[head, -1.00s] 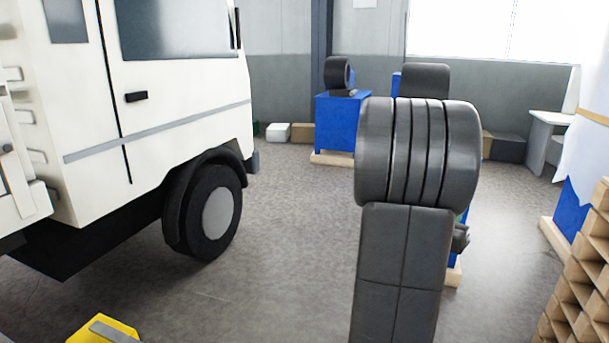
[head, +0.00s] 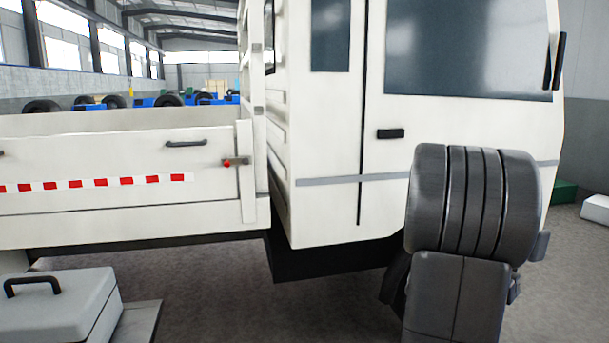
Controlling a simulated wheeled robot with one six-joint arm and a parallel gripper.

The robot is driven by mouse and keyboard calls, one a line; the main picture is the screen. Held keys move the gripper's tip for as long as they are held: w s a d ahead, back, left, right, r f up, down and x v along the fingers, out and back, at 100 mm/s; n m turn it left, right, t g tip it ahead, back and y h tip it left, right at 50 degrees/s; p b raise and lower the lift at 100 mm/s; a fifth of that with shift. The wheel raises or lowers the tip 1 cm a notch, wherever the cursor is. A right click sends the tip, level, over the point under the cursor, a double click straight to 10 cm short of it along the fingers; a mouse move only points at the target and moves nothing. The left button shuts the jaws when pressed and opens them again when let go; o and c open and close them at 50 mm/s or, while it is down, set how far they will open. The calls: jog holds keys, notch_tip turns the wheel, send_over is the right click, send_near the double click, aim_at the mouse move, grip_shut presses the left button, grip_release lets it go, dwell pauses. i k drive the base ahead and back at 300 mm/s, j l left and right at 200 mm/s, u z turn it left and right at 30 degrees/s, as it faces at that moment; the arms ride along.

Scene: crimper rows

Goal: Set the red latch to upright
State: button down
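The red latch (head: 228,163) is a small red piece with a short grey bar on the white side panel (head: 100,218) of the truck bed, near the panel's right end. It looks to lie about level, not upright, but it is small in the picture. My dark grey arm stands at the right, in front of the truck cab and well to the right of the latch. My gripper does not show; the arm links seem to hide it.
The white truck cab (head: 335,215) stands just right of the latch. A grey case (head: 60,310) with a black handle is at the lower left, below the side panel. A green box (head: 563,191) and a white box (head: 597,208) are on the floor at the right.

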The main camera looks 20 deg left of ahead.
aim_at(226, 162)
jog(key=i+j+u, duration=0.15)
jog(key=i+u, duration=0.3)
jog(key=i+l+u, duration=0.1)
jog(key=i+u, duration=0.3)
jog(key=i, duration=0.2)
jog(key=u, duration=1.55)
